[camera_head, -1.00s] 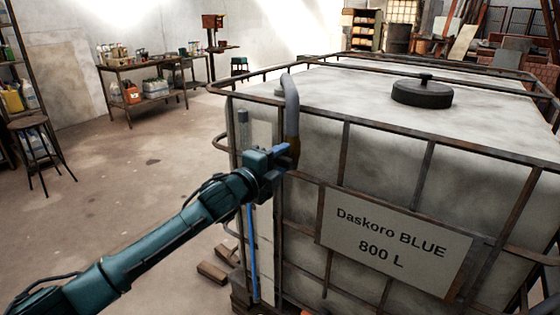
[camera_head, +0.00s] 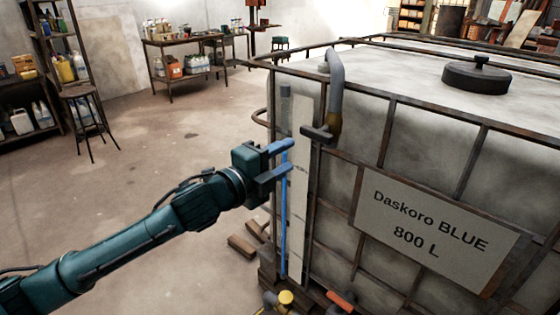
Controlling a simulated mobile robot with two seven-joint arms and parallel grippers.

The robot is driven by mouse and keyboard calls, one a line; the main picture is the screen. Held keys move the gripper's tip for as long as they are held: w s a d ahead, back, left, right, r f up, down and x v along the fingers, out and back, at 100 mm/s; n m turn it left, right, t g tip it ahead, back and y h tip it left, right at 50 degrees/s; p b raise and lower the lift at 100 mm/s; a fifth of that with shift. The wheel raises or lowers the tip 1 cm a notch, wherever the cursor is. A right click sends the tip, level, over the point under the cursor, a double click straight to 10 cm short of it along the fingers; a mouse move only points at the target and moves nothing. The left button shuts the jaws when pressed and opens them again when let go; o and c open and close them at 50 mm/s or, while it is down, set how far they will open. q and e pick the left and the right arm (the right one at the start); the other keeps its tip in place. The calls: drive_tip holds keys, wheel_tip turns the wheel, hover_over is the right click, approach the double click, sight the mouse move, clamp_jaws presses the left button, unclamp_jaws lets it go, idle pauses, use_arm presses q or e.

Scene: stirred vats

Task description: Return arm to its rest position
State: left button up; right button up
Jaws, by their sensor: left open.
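My left gripper (camera_head: 284,160) is open and empty, just left of the vat's front corner. Its two blue-tipped fingers point to the right, with a gap between them. A grey pipe (camera_head: 336,85) bends over the vat's top rail and ends in a brown fitting with a dark handle (camera_head: 318,133). The gripper is apart from this handle, to its left and a little lower. The caged white vat (camera_head: 420,115) carries a sign (camera_head: 430,228) reading "Daskoro BLUE 800 L". My right gripper is out of view.
A blue vertical line (camera_head: 283,235) runs down a pale strip at the vat's corner. A yellow knob (camera_head: 286,297) and an orange handle (camera_head: 340,300) sit low at the front. A stool (camera_head: 82,92), shelf and workbench stand at the back left. The floor between is clear.

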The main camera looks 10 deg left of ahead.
use_arm(q)
drive_tip(key=shift+s+a, duration=0.15)
drive_tip(key=shift+s, duration=0.05)
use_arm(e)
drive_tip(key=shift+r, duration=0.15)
use_arm(q)
drive_tip(key=s+a+f+n+g+y+p, duration=0.2)
drive_tip(key=s+a+f+n+y, duration=0.1)
drive_tip(key=s+f+n, duration=0.8)
drive_tip(key=s+a+f+n+g+y+p, duration=0.1)
drive_tip(key=s+a+f+n+y, duration=0.3)
drive_tip(key=s+f+n, duration=0.7)
drive_tip(key=s+f, duration=0.4)
drive_tip(key=f, duration=0.3)
drive_tip(key=shift+a+f+g+p, duration=0.3)
drive_tip(key=shift+f+g+p, duration=0.05)
drive_tip(key=shift+g+p, duration=0.05)
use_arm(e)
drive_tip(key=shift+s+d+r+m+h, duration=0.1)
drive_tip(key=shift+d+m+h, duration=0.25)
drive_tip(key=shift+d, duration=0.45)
use_arm(q)
drive_tip(key=shift+c, duration=0.3)
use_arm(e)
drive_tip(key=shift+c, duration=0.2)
use_arm(q)
drive_tip(key=shift+c, duration=0.2)
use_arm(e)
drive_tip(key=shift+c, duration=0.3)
